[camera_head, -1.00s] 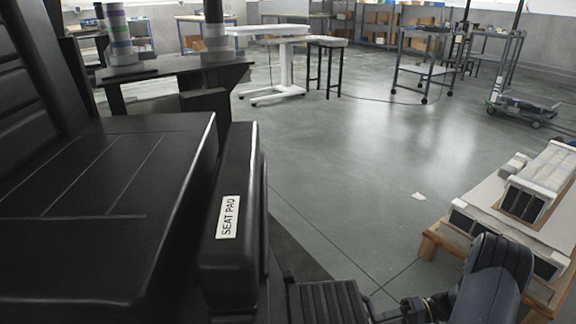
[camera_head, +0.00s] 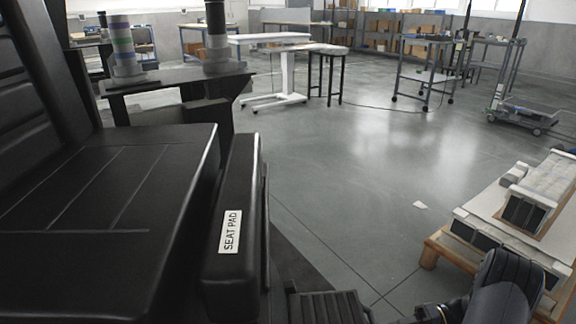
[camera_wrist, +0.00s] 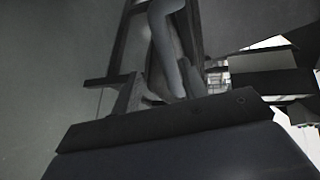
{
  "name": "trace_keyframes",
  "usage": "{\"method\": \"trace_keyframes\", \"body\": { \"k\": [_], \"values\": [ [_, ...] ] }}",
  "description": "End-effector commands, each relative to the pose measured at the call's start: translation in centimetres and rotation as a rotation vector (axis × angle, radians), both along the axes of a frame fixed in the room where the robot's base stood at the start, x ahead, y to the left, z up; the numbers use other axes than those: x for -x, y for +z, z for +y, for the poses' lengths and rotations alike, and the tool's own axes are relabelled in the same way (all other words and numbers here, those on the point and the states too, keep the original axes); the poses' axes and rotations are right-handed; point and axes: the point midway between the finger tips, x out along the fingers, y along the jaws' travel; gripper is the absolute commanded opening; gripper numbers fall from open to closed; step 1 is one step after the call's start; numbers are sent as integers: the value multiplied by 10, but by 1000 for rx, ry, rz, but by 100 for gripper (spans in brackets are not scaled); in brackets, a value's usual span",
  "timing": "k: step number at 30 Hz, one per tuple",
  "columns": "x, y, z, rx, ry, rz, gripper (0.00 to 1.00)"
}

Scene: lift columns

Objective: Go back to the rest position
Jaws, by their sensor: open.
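No separate task object is named. In the head view, a dark rounded part of my arm (camera_head: 508,285) rises from the lower right edge, beside a pallet. A thinner part with a gold-coloured ring shows at the bottom edge to its left. I cannot make out gripper fingers in either view. In the wrist view, a dark smooth block and a flat dark bar fill the bottom. Grey curved and dark straight parts stand beyond them, and I cannot tell what these belong to.
A black seat pad (camera_head: 105,215) with a labelled side bolster (camera_head: 232,220) fills the left. Banded columns (camera_head: 124,50) stand behind it. A wooden pallet (camera_head: 465,262) carries boxed parts at right. A white table (camera_head: 275,40) and a cart (camera_head: 425,68) stand further back.

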Motion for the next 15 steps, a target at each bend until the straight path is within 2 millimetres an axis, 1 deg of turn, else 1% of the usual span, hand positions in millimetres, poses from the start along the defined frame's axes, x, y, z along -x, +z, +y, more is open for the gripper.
{"method": "trace_keyframes", "body": {
  "k": [1,3,11,12,15],
  "values": [
    [0,4,-10,1,-2,-1,41],
    [-1,7,-21,1,-1,-1,41],
    [-4,17,-62,2,-1,1,41],
    [-4,15,-60,0,2,3,41],
    [-2,10,-41,-2,3,3,41]
  ]
}}
